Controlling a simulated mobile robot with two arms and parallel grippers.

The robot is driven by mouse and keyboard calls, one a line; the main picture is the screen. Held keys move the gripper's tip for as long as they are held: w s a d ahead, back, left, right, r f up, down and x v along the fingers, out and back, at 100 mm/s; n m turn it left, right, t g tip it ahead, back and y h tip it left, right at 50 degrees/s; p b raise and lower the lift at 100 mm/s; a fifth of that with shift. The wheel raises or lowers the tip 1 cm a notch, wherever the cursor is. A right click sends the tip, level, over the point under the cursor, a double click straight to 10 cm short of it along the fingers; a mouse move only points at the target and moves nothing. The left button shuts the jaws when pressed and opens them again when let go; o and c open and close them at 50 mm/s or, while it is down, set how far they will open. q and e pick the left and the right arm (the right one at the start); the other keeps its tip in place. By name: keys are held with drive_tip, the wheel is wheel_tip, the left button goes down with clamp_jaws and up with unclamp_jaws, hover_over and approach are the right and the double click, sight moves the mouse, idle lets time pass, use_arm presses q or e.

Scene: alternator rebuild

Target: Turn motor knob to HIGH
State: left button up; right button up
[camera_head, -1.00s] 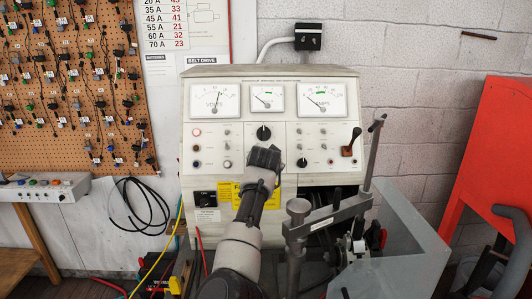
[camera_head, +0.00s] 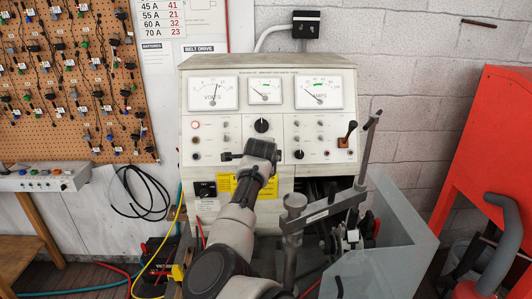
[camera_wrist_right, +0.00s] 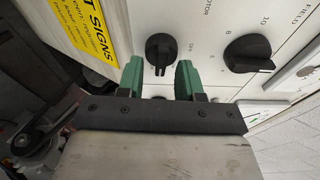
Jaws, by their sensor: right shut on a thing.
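The black motor knob (camera_wrist_right: 160,50) sits on the pale panel of the test bench (camera_head: 285,72), with the words MOTOR and OFF readable near it in the right wrist view. My right gripper (camera_wrist_right: 159,79) has its two green fingers on either side of this knob, shut on it. In the head view the right gripper (camera_head: 250,152) is against the middle of the panel, below a larger black knob (camera_head: 261,125), and hides the motor knob. I cannot read which setting the knob points to. My left gripper is not in view.
The larger field knob (camera_wrist_right: 247,53) is close beside the right finger in the wrist view. A yellow sign (camera_wrist_right: 87,27) lies on the other side. A metal clamp post (camera_head: 292,225) and lever stand right of my arm. A red cabinet (camera_head: 485,150) is at far right.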

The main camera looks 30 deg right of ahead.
drive_tip(key=shift+f+m+p, duration=0.1)
drive_tip(key=shift+m+p, duration=0.2)
drive_tip(key=shift+m, duration=1.3)
drive_tip(key=o, duration=0.7)
drive_tip(key=shift+o, duration=1)
drive_tip(key=shift+w+f, duration=0.15)
